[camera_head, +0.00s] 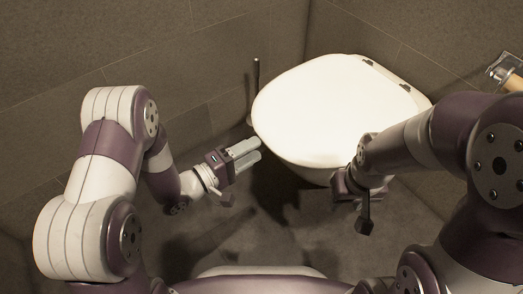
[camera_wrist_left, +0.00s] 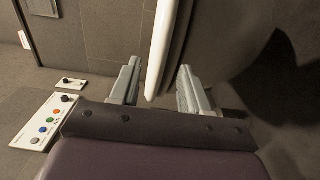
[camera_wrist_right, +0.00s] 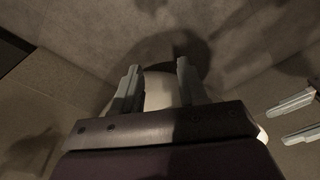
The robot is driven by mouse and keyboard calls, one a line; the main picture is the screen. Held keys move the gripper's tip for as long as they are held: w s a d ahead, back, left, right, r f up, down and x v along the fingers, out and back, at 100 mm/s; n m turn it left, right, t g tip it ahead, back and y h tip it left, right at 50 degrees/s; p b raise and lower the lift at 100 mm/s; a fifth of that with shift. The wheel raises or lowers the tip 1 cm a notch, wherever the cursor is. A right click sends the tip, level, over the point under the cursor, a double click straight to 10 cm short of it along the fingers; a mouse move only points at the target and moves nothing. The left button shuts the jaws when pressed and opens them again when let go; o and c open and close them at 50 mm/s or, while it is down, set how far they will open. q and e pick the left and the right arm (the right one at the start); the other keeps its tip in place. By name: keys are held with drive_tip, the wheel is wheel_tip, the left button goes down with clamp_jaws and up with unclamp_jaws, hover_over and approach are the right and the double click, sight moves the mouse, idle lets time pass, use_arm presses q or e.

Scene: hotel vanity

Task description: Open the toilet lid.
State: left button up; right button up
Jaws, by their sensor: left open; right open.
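The toilet lid (camera_head: 335,105) is white and lies shut over the bowl in the head view, its hinges at the back right. My left gripper (camera_head: 256,150) is open at the lid's left front edge. In the left wrist view the lid's edge (camera_wrist_left: 162,45) shows as a white strip in line with the gap between the open fingers (camera_wrist_left: 158,75); contact cannot be told. My right gripper (camera_head: 357,205) is low by the toilet's front right side, partly hidden by its arm. In the right wrist view its fingers (camera_wrist_right: 156,75) are open, with a pale surface (camera_wrist_right: 158,92) beyond the gap.
A thin dark upright rod (camera_head: 256,75) stands behind the toilet's left side. A metal holder (camera_head: 505,68) is on the right wall. A panel with coloured buttons (camera_wrist_left: 42,122) shows in the left wrist view. Tiled walls close in behind; the floor (camera_head: 285,235) in front is clear.

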sight(265, 144)
use_arm(q)
drive_tip(key=shift+b+x, duration=0.5)
drive_tip(key=shift+x, duration=1.3)
